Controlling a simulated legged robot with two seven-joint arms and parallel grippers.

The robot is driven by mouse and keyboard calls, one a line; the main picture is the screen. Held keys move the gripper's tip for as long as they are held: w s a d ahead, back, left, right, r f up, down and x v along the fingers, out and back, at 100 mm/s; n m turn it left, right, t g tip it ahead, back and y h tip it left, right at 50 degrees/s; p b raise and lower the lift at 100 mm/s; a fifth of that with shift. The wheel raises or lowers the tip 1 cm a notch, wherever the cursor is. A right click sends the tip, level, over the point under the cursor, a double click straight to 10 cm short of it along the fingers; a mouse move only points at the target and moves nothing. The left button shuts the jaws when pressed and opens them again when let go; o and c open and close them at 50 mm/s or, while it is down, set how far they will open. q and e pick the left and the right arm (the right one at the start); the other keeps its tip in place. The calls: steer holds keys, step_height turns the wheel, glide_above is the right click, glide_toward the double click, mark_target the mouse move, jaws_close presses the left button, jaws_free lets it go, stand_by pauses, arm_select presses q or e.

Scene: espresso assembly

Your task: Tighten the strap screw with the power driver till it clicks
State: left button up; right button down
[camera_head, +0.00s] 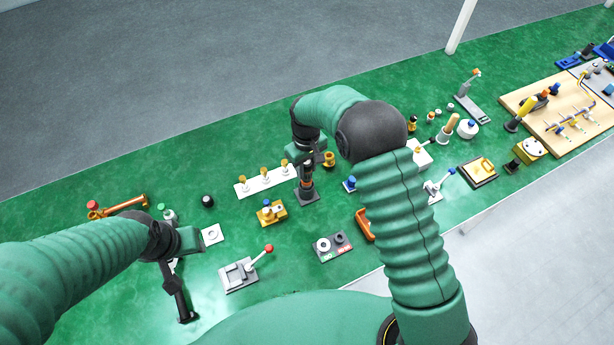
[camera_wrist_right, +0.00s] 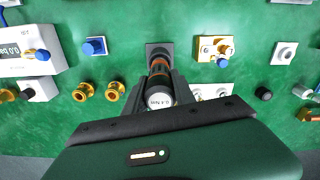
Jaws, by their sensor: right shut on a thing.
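My right gripper (camera_wrist_right: 158,88) is shut on the power driver (camera_wrist_right: 160,68), a dark upright tool with an orange band and a "0.4 Nm" label on its end. In the head view the driver (camera_head: 307,180) stands over a dark square base (camera_head: 307,197); its lower end is at this base, and I cannot tell whether it is lifted. A brass block with a blue knob (camera_head: 270,212) stands to its left, and also shows in the wrist view (camera_wrist_right: 215,48). I cannot make out the strap screw. My left gripper (camera_head: 182,295) hangs low at the left; its finger opening is unclear.
A white strip with several brass-topped pieces (camera_head: 264,179) lies behind. A grey block with a red-knobbed lever (camera_head: 240,274) and a grey tray with round pieces (camera_head: 333,246) stand in front. A blue piece (camera_head: 349,184) is close right of the driver. Green mat shows between them.

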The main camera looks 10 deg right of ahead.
steer(key=shift+r+p, duration=0.75)
steer(key=shift+r, duration=0.35)
stand_by(0.3)
steer(key=shift+r+p, duration=2.5)
steer(key=shift+r, duration=0.9)
steer(key=shift+r+p, duration=1.15)
steer(key=shift+r, duration=0.4)
steer(key=c, duration=1.7)
jaws_free()
steer(key=shift+f, duration=0.1)
jaws_close()
